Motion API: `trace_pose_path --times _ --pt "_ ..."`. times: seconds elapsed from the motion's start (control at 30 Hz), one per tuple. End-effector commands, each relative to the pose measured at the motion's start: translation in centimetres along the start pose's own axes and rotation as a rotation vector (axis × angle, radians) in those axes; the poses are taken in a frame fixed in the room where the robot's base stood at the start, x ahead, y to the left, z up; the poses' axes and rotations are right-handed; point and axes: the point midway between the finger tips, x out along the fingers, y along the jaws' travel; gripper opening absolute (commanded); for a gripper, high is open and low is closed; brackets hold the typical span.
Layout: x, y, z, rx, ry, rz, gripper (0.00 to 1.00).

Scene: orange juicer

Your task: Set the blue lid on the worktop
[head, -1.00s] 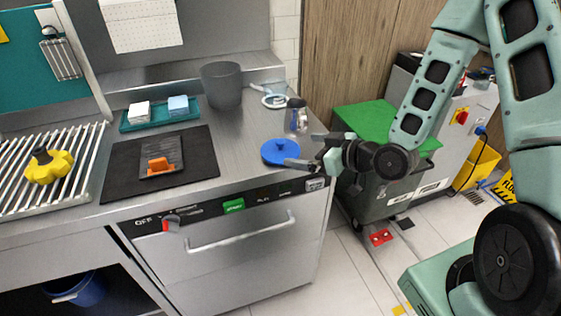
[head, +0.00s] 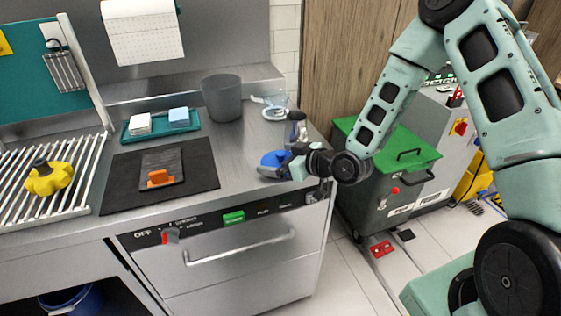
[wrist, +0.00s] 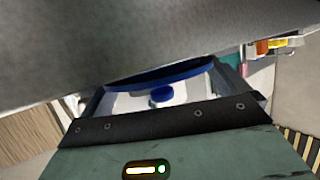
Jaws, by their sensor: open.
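The blue lid (head: 274,158), with a raised knob, appears flat at the right front of the steel worktop (head: 240,150). My gripper (head: 281,166) reaches in from the right, low over the worktop, its fingers at the lid and hiding part of it. The gripper is open. In the wrist view the lid's blue rim (wrist: 165,75) and knob (wrist: 161,96) show between the dark gripper parts. Whether the fingers touch the lid, I cannot tell.
A clear vessel (head: 296,127) stands just behind my gripper. A grey bin (head: 222,97) and a teal tray (head: 160,132) with two blocks are at the back. A black mat (head: 200,165) lies left. The worktop's front edge is close to the lid.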

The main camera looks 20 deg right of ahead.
Motion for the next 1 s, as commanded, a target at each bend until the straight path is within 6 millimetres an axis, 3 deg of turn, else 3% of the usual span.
trace_pose_path --times 0.07,0.2,0.67,1.0 --pt "0.0 0.0 0.0 0.0 0.0 0.0 1.0" --pt "0.0 0.0 0.0 0.0 0.0 0.0 0.73" --pt "-0.2 0.0 -0.4 -0.001 0.001 0.0 0.69" --pt "-1.4 0.1 -3.7 -0.004 0.003 0.0 0.69"
